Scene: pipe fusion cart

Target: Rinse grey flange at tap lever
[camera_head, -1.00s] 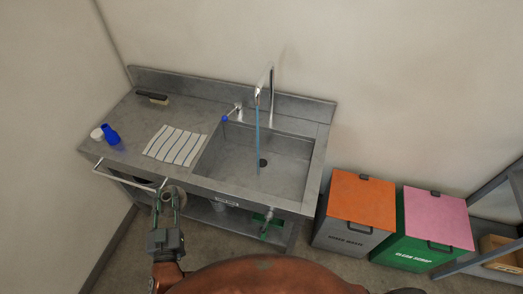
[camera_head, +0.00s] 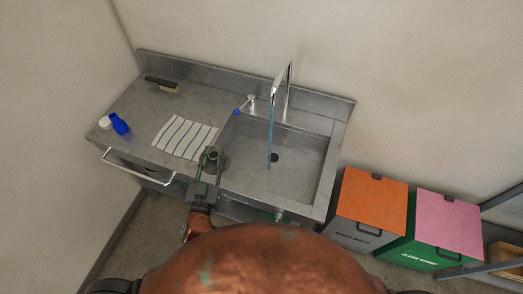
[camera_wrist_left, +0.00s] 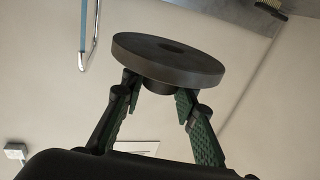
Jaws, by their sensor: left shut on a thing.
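My left gripper (camera_head: 208,176) is shut on the grey flange (camera_head: 215,158), at the left front edge of the sink (camera_head: 302,165). In the left wrist view the flange (camera_wrist_left: 168,60) is a round grey disc with a hub gripped between the two fingers (camera_wrist_left: 160,92). The tap (camera_head: 289,85) stands at the back of the sink. A blue-tinted water stream (camera_head: 270,140) falls from its spout into the basin. My right gripper is not in view.
A striped cloth (camera_head: 184,138) lies on the counter left of the basin. A blue bottle (camera_head: 120,124), a white cap (camera_head: 104,122) and a brush (camera_head: 160,84) are further left. A front rail (camera_head: 140,181) sticks out. Orange-lidded (camera_head: 372,196) and pink-lidded bins (camera_head: 447,222) stand right.

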